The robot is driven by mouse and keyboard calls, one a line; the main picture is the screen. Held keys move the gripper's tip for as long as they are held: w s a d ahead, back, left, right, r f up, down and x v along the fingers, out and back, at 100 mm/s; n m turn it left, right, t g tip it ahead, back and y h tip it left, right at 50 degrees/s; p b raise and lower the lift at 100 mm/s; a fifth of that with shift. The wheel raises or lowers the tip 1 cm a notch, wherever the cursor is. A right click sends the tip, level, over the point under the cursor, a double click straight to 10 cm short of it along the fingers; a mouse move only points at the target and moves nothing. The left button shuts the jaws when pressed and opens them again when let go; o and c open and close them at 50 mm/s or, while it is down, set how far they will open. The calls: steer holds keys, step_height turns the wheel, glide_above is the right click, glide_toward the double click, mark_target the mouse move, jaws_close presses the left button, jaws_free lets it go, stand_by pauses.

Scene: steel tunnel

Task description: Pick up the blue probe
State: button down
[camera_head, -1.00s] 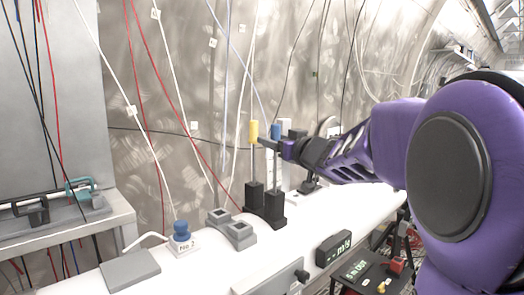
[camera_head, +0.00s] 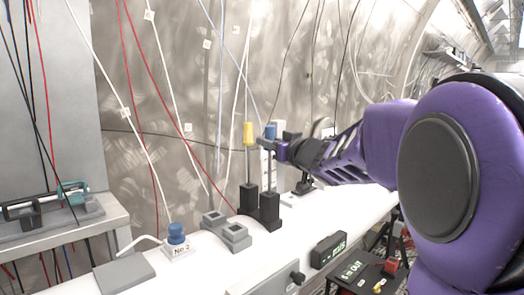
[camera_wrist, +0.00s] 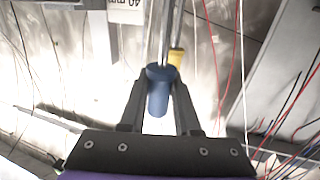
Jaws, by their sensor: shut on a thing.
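The blue probe (camera_head: 270,132) has a blue handle on a thin metal shaft. It stands upright at a black holder block (camera_head: 270,210) on the white bench. My gripper (camera_head: 272,147) has come in from the right and is shut on the blue handle. In the wrist view the blue probe (camera_wrist: 158,92) lies between both fingers (camera_wrist: 158,100). Whether the shaft's lower end is still inside the holder I cannot tell. A similar yellow probe (camera_head: 248,134) stands upright just left of it in another black holder (camera_head: 249,198). The yellow handle also shows behind in the wrist view (camera_wrist: 176,58).
Grey blocks (camera_head: 236,235) with square recesses, a blue-topped button box (camera_head: 177,240) and a flat grey plate (camera_head: 124,274) sit on the bench to the left. A display box (camera_head: 328,250) is at the front. Cables hang along the wall behind.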

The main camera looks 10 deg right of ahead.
step_height(320, 180, up, 10)
steer(key=shift+r+p, duration=0.1)
steer(key=shift+p, duration=0.95)
